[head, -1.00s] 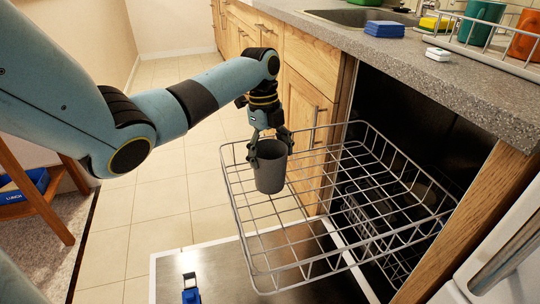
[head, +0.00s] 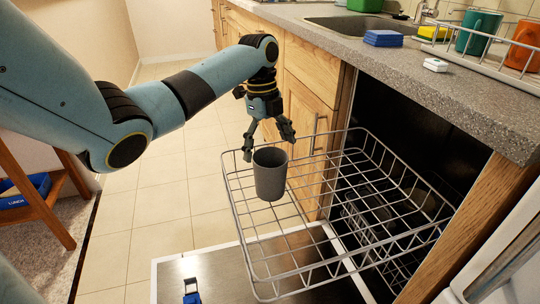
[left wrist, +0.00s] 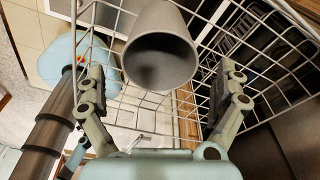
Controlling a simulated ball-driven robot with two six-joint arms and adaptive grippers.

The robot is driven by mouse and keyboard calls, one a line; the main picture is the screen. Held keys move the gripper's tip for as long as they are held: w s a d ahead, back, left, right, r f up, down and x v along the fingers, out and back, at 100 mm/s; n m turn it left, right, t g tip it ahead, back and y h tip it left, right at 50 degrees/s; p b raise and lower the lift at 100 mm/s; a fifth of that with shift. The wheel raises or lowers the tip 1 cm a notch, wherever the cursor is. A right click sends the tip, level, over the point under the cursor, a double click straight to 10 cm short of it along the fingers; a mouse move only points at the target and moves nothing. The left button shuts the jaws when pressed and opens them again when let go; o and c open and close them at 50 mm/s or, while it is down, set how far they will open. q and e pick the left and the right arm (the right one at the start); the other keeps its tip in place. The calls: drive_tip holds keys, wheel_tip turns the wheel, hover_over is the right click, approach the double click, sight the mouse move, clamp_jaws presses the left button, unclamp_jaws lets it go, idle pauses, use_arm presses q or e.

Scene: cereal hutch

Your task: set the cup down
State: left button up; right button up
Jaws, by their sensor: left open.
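A dark grey cup (head: 270,178) stands upright, mouth up, in the far left part of the pulled-out wire dishwasher rack (head: 262,262). My left gripper (head: 268,146) is just above the cup, its fingers spread wide and apart from it. In the left wrist view the cup (left wrist: 160,52) shows its open mouth between the spread fingers, with the rack's wires around it. The cup's contact with the rack floor is partly hidden. My right gripper is not in view.
The open dishwasher door (head: 215,262) lies below the rack, with a blue object (head: 192,291) on it. The countertop (head: 400,55) runs along the right, holding a sponge stack (head: 383,38) and a dish rack with mugs (head: 477,32). Wooden cabinets (head: 302,105) stand behind the rack.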

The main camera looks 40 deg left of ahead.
use_arm(q)
wheel_tip(320, 180, up, 8)
drive_tip(key=a+p, duration=0.1)
drive_tip(key=shift+f, duration=0.25)
